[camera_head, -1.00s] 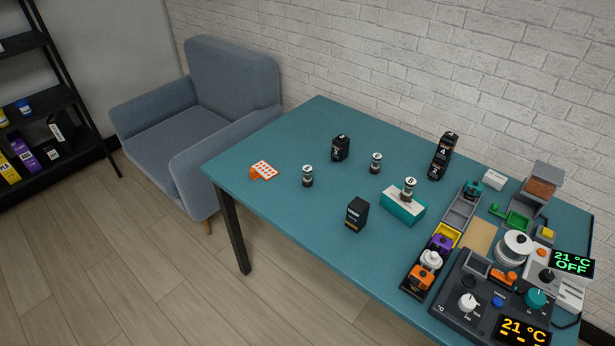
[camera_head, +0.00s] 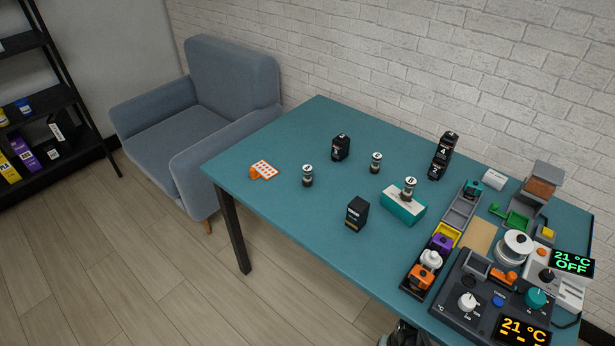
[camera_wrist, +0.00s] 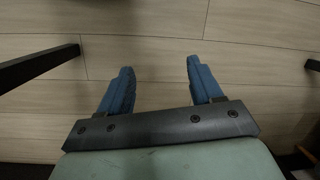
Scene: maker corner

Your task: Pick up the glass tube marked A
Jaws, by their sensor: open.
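A third tube (camera_head: 409,190), marked B, stands on a teal and white box (camera_head: 404,208). My gripper (camera_wrist: 160,68) is open and empty in the wrist view, its blue fingers apart over the wooden floor. In the head view, a dark part of my arm shows at the bottom edge, below the table's front edge.
Black boxes stand near the tubes: one behind (camera_head: 340,148), one in front (camera_head: 357,213), and a tall stack (camera_head: 441,156) at the back. An orange rack (camera_head: 263,170) lies at the left. Trays and devices (camera_head: 490,295) crowd the right side.

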